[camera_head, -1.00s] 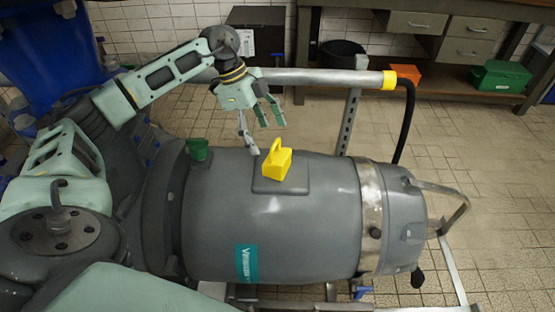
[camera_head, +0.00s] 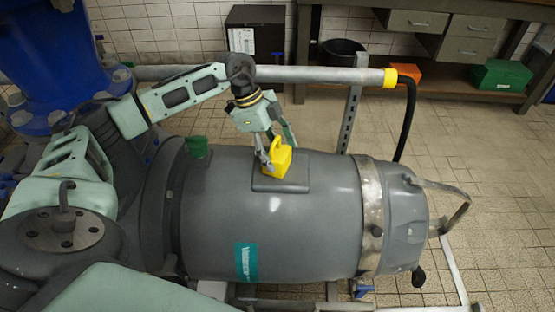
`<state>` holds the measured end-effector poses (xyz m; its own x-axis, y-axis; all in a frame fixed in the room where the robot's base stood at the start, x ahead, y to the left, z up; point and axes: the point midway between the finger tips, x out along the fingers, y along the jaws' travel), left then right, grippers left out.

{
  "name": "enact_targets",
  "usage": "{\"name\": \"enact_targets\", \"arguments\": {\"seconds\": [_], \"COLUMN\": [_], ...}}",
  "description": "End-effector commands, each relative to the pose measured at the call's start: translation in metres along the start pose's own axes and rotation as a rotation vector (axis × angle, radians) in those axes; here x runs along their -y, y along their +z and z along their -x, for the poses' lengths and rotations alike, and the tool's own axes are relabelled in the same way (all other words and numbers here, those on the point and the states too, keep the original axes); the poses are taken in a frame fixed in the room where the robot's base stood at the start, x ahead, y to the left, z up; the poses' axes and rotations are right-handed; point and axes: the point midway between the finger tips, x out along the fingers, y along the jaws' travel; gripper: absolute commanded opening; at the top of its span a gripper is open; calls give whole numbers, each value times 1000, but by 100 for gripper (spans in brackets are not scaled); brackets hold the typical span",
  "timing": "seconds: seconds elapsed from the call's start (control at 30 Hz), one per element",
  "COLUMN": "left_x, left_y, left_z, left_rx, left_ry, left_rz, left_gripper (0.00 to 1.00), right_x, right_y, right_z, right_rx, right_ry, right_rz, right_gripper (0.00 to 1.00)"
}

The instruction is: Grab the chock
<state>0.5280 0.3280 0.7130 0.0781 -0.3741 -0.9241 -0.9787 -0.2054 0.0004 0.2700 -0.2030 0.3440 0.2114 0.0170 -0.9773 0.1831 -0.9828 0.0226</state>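The chock is a yellow wedge with a loop handle (camera_head: 281,158). It sits on a raised flat pad (camera_head: 298,178) on top of a large grey cylindrical tank (camera_head: 270,215). My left gripper (camera_head: 277,150) points down at the chock from behind. One finger is at the left side of the handle and another is behind it, to the right. The fingers look spread; whether they touch the chock I cannot tell. My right gripper is not in view.
A green cup-like part (camera_head: 197,147) stands on the tank left of the chock. A workbench (camera_head: 440,90) holds an orange box (camera_head: 406,74) and a green box (camera_head: 501,75).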

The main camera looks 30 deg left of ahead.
Motion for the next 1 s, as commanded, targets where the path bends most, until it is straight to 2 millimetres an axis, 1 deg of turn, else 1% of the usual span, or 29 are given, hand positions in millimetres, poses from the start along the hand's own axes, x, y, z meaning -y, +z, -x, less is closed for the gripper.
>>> {"name": "enact_targets", "arguments": {"seconds": [0.03,0.07,0.5,0.67,0.77,0.83,0.9,1.0], "left_x": [0,0,1,1,1,2,1,2], "left_y": [0,0,-1,-1,-3,-6,-10,-19], "left_z": [0,0,1,1,5,12,24,43], "left_rx": [0,0,-2,-2,-3,-3,-3,-4], "left_ry": [0,0,-2,-2,-4,-6,-5,-6], "left_rz": [0,0,-1,-1,-2,-3,-3,-4], "left_gripper": [56,54,16,16,16,16,16,16], "right_x": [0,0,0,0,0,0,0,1], "right_y": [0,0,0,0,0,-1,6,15], "right_z": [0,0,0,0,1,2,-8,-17], "right_rx": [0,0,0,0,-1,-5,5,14], "right_ry": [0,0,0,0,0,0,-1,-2], "right_rz": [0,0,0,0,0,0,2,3], "right_gripper": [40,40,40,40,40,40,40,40]}}
